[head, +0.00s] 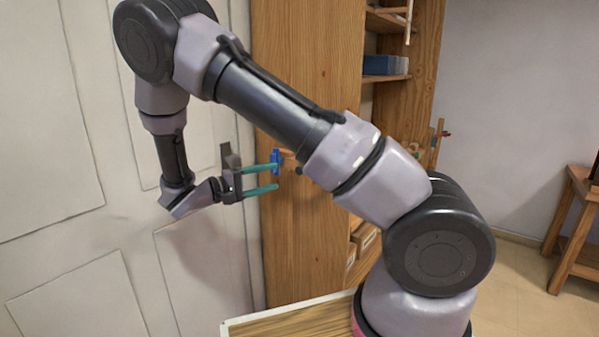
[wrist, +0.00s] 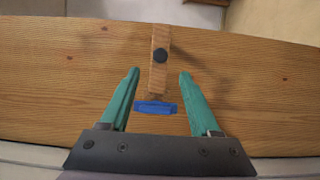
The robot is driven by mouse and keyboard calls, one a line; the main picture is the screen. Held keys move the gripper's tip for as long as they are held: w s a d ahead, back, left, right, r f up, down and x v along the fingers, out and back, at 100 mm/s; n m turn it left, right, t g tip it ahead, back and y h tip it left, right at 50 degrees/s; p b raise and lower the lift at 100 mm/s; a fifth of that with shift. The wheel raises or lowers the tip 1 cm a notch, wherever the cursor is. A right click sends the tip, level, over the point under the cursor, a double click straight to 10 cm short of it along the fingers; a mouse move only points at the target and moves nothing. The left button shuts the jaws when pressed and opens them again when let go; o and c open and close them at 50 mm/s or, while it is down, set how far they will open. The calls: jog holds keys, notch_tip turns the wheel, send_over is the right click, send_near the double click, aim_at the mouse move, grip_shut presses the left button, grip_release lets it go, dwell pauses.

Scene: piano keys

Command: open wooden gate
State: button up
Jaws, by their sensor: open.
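A tall wooden panel (head: 300,70), which looks like the wooden gate, stands left of a shelf opening. It also fills the wrist view as a wide plank (wrist: 60,80). A small wooden handle (wrist: 159,75) with a black round knob and a blue end piece (wrist: 155,107) sticks out from it. The blue end also shows in the head view (head: 275,158). My gripper (head: 277,177) is open, its teal fingers pointing at the panel. In the wrist view my gripper (wrist: 160,73) has one finger on each side of the handle, with gaps. Contact is not visible.
A white panelled door (head: 60,130) stands behind my gripper on the left. Shelves with a blue box (head: 386,65) are right of the panel. A second wooden panel (head: 425,80) carries a similar handle. A wooden stool (head: 575,225) stands far right, with clear floor before it.

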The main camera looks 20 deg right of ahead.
jog(key=x, duration=1)
jog(key=shift+s+d, duration=0.1)
grip_shut()
dwell(1.1)
